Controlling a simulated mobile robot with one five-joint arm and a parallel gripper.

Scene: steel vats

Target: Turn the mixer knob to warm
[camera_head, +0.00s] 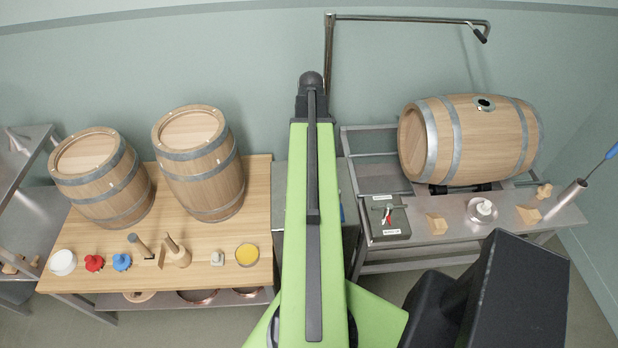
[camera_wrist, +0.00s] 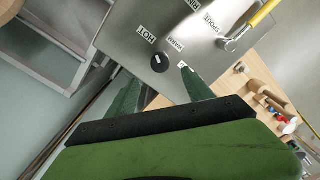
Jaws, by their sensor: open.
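The mixer knob (camera_wrist: 160,63) is a small round black knob with a short pale mark, on a steel panel (camera_wrist: 125,25) in the wrist view. A HOT label (camera_wrist: 146,36) and a WARM label (camera_wrist: 176,45) sit around it. Another label beside it is partly covered by a fingertip. My gripper (camera_wrist: 160,82) is open, its two green fingers on either side of the knob in the picture. The knob shows between and slightly beyond the fingertips; I cannot tell whether they touch the panel. In the head view my arm hides the gripper and knob.
A yellow-handled lever (camera_wrist: 262,13) stands out from the panel near the SPOUT label (camera_wrist: 211,25). A wooden table (camera_head: 215,276) with two barrels is at left. A steel bench (camera_head: 455,231) with a lying barrel (camera_head: 480,140) is at right.

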